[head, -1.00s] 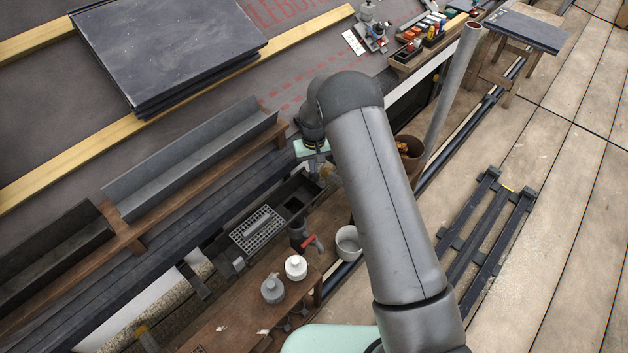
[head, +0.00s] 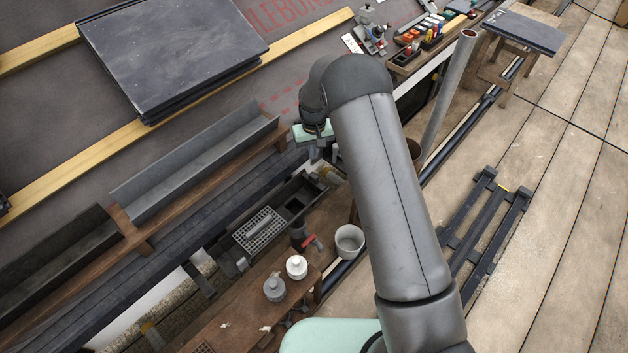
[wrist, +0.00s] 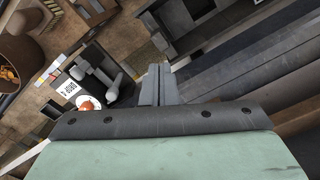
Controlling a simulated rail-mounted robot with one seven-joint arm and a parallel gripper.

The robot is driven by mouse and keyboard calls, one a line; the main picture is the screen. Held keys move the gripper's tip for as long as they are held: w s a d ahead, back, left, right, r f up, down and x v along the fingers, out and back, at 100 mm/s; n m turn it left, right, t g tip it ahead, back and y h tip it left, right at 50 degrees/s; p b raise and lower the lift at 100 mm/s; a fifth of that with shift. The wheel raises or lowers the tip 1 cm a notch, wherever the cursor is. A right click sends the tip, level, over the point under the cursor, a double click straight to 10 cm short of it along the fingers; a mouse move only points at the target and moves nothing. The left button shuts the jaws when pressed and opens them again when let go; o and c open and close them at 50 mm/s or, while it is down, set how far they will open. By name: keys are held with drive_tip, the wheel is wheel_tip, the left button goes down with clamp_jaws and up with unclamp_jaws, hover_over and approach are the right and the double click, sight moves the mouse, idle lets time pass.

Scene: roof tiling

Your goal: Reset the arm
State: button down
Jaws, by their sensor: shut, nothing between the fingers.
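My gripper shows in the wrist view (wrist: 159,84), its two grey fingers together with nothing between them. In the head view the arm reaches up from the lower right and bends down at its far end. The green-housed hand hangs over the gutter edge, above the far end of the dark sink-like trough (head: 295,200). The fingertips are small and partly hidden there.
A slate stack (head: 170,50) lies on the roof at upper left. Metal gutter lengths (head: 195,155) lie along the eaves. A grey pipe (head: 446,95) stands right of the arm.

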drive_tip(key=shift+r, duration=0.3)
drive_tip(key=s+d+r+m+p, duration=0.1)
drive_tip(key=s+d+r+p, duration=0.35)
drive_tip(key=r, duration=0.55)
drive_tip(key=s+d+r+p, duration=0.3)
drive_tip(key=s+r, duration=0.2)
drive_tip(key=r, duration=0.5)
drive_tip(key=s+d+r+m+p, duration=0.1)
drive_tip(key=s+d+r+p, duration=0.3)
drive_tip(key=r, duration=0.6)
drive_tip(key=s+d+r+p, duration=0.1)
drive_tip(key=s+r+p, duration=0.1)
drive_tip(key=s+r, duration=0.2)
drive_tip(key=s+d+r+m+p, duration=0.1)
drive_tip(key=s+d+r+p, duration=0.1)
drive_tip(key=s, duration=0.9)
drive_tip(key=s+d+r+p, duration=0.2)
drive_tip(key=s+r, duration=0.3)
drive_tip(key=s, duration=0.3)
drive_tip(key=shift+s+d+r+m+p, duration=0.2)
drive_tip(key=shift+r+m+p, duration=0.15)
drive_tip(key=shift+p, duration=0.3)
drive_tip(key=shift+w+r, duration=0.1)
